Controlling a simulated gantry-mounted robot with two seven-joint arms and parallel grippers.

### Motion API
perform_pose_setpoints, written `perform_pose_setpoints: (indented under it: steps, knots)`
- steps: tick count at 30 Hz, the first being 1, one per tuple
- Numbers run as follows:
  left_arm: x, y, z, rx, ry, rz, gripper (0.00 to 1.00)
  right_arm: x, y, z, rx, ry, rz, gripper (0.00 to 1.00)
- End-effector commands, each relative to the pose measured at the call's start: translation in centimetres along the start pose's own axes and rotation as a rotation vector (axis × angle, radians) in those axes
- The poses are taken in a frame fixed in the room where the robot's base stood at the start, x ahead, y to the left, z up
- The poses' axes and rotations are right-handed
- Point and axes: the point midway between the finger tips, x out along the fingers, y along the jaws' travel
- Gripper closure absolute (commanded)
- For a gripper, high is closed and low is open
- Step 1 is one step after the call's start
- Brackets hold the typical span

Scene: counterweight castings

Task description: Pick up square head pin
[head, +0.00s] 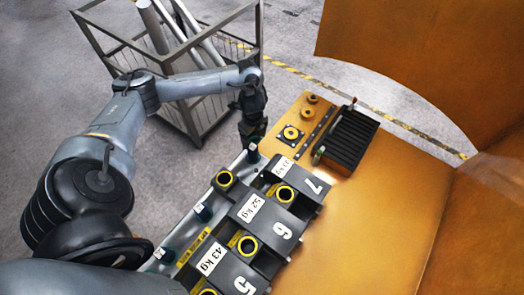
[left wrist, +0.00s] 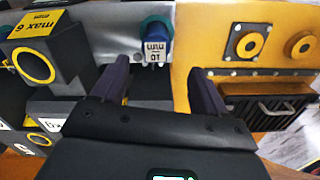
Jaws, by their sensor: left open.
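A blue pin with a square-looking head and a white label (left wrist: 157,44) stands in a teal collar (left wrist: 158,22) on the grey metal rail, in the left wrist view. It appears in the head view as a small pale-topped pin (head: 252,153) near the rail's far end. My left gripper (head: 251,142) is just above it in the head view. In the left wrist view its two fingers (left wrist: 157,76) are open, with the pin showing in the gap beyond the tips; nothing is held. My right gripper is out of view.
Dark numbered weights, including one marked 6 (head: 266,225), stand beside the rail (head: 226,186). More pins (head: 203,213) line it. An orange plate carries round yellow-ringed fittings (head: 291,133) and a black ribbed block (head: 349,138). A wire cage (head: 196,92) with tubes stands behind.

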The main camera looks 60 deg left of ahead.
Motion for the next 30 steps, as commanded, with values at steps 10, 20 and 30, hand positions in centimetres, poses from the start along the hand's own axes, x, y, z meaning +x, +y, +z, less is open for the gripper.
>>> perform_pose_setpoints:
  steps: [10,20,30]
  knots:
    - [4.5,0.1,0.0,-0.002,0.002,0.002,0.26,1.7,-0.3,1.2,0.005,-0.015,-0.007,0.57]
    - [6.5,0.4,0.1,-0.003,0.001,0.006,0.26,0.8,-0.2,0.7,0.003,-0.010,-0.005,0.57]
    - [9.9,0.4,0.2,-0.001,0.001,0.001,0.26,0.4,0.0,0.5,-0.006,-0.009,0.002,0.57]
